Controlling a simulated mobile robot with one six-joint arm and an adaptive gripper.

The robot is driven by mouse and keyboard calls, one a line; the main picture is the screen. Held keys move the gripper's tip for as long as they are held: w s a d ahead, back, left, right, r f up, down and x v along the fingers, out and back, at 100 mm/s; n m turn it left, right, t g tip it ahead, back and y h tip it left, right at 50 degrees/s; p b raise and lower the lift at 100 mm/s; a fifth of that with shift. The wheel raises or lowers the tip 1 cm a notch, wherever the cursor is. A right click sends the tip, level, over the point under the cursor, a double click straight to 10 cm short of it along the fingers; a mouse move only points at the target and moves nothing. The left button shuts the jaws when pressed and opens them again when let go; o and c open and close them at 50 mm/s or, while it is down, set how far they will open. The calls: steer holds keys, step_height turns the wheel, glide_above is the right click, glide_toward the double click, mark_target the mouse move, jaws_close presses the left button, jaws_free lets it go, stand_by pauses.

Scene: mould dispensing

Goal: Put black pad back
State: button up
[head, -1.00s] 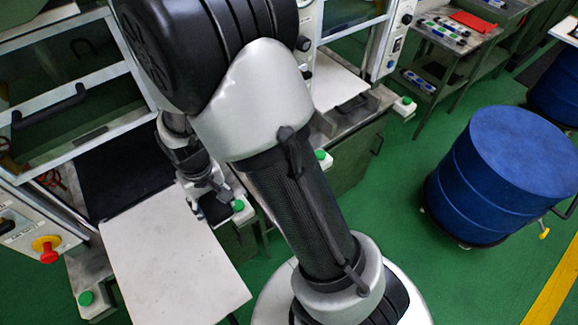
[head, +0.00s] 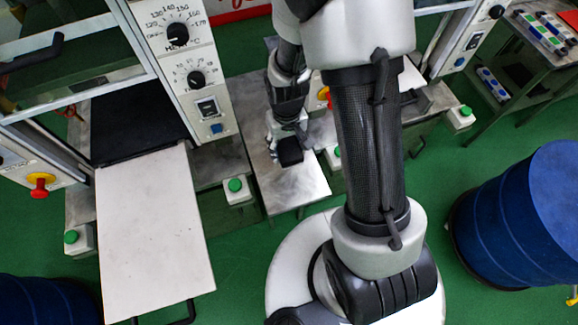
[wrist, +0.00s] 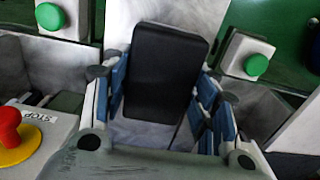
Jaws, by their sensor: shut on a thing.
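The black pad (wrist: 165,72) is a dark flat block with rounded corners. It sits between the blue-lined fingers of my gripper (wrist: 162,90) in the wrist view, and the gripper is shut on it. In the head view the black pad (head: 290,151) shows small and dark at the end of my gripper (head: 285,138), over a grey metal table (head: 308,186). Whether the pad touches the table or hangs above it I cannot tell. My own arm hides part of the area behind and right of the gripper.
A press at left has a white slab (head: 155,235) sticking out and a control panel (head: 180,65). Green buttons (head: 235,186) stand on boxes beside the tables. A red stop button (wrist: 10,125) is close left of the gripper. A blue drum (head: 530,215) stands at right.

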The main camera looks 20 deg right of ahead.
mark_target(288, 171)
step_height(288, 171, down, 12)
steer(key=b, duration=0.3)
steer(key=shift+d+f, duration=0.1)
steer(key=shift+f, duration=0.05)
steer(key=shift+f, duration=0.25)
steer(key=o, duration=1)
steer(key=shift+r, duration=0.1)
